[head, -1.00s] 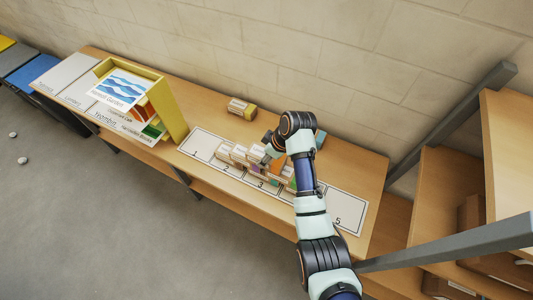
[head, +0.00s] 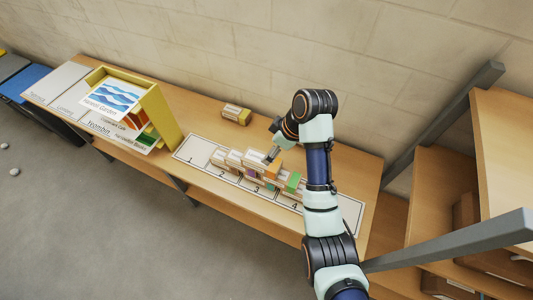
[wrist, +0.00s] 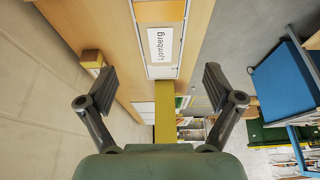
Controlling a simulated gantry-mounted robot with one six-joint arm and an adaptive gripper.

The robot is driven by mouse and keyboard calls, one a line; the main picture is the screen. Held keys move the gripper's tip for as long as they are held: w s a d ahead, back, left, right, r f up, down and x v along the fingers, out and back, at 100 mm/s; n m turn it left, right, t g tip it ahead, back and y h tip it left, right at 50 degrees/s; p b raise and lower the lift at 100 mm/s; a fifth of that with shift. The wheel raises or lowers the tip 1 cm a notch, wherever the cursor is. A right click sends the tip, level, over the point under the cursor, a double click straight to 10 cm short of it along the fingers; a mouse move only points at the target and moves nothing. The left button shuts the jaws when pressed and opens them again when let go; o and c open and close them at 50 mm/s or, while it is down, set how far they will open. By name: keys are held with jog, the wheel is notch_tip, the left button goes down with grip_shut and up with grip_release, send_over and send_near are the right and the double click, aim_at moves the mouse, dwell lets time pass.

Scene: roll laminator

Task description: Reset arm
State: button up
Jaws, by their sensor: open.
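My gripper (head: 268,154) is above the wooden bench, close to the row of small boxes, in the head view. In the wrist view my gripper (wrist: 159,88) shows two fingers spread wide with nothing between them. My arm reaches up from the lower right and bends over at the top. I cannot tell from the head view how near the fingertips are to the boxes.
A yellow open-sided stand (head: 165,120) with a blue wave sign (head: 113,97) is on the left of the bench. A grey beam (head: 460,240) and wooden shelves (head: 440,190) are at the right.

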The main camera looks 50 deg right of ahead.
jog(key=shift+v, duration=0.8)
jog(key=w+a+m+t+h, duration=0.1)
jog(key=w+a+t, duration=0.1)
jog(key=a, duration=0.8)
jog(key=w+a+m+t+h, duration=0.1)
jog(key=w+a+t, duration=0.1)
jog(key=a, duration=0.8)
jog(key=s+a+r+m+t, duration=0.1)
jog(key=s+a+r+t, duration=0.15)
jog(key=a, duration=0.35)
jog(key=s+a+r+t, duration=0.1)
jog(key=s+a+r, duration=0.25)
jog(key=a, duration=0.25)
notch_tip(320, 180, up, 29)
jog(key=p, duration=2.6)
jog(key=shift+s+a+m+t+y+p, duration=0.25)
jog(key=shift+m+t+y+p, duration=0.1)
jog(key=shift+t, duration=0.1)
jog(key=shift+f, duration=0.15)
